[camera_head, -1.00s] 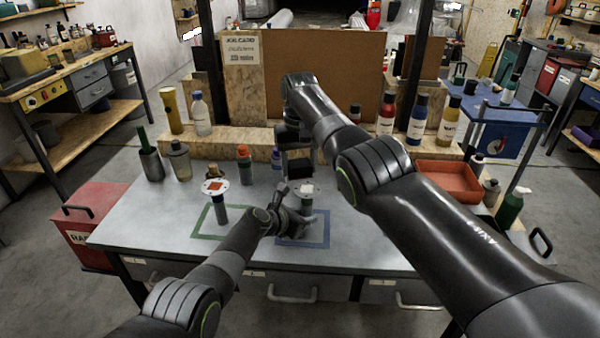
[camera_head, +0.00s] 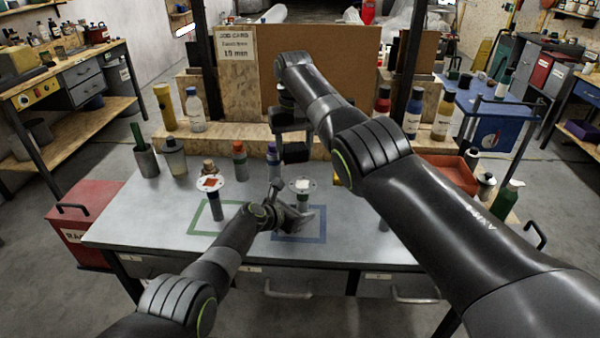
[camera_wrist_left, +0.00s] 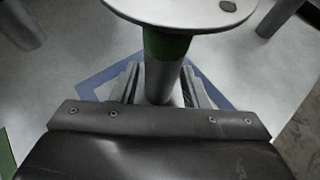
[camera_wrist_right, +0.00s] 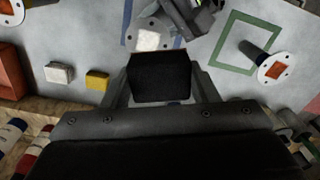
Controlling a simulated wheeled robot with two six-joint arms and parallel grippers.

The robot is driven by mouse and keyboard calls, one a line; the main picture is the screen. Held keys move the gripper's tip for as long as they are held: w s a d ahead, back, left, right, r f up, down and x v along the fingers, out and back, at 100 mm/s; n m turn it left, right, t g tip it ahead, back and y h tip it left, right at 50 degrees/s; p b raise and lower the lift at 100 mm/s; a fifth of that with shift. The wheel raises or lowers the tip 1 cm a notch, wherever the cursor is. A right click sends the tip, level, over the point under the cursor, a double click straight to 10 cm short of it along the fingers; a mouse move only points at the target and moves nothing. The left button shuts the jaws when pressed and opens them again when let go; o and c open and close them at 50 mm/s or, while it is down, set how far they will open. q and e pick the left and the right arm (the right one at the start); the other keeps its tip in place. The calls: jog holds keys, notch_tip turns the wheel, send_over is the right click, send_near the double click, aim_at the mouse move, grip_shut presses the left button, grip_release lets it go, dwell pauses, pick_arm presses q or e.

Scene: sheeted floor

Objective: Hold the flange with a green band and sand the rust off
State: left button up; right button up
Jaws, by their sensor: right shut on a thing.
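The flange with a green band (camera_wrist_left: 168,45) stands upright in the blue square, its stem between my left gripper's fingers (camera_wrist_left: 160,88). In the head view its round plate (camera_head: 302,185) has a pale whitish patch on top. My left gripper (camera_head: 297,216) is open around the stem, with small gaps visible beside it. My right gripper (camera_wrist_right: 158,90) is shut on a black block (camera_wrist_right: 158,78). In the head view the block (camera_head: 295,152) is above and behind the flange plate, apart from it. Whether rust is left on the plate I cannot tell.
Several bottles line the bench's back. A yellow block (camera_wrist_right: 97,80) and a white block (camera_wrist_right: 58,73) lie on the bench. A red tray (camera_head: 450,172) is at right.

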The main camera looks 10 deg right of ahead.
pick_arm(q)
jog(key=shift+o, duration=1.1)
jog(key=shift+f, duration=0.1)
jog(key=shift+s+a, duration=0.1)
jog(key=shift+s+a+r, duration=0.3)
jog(key=shift+a+r, duration=0.05)
jog(key=shift+r, duration=0.15)
jog(key=shift+v, duration=5.3)
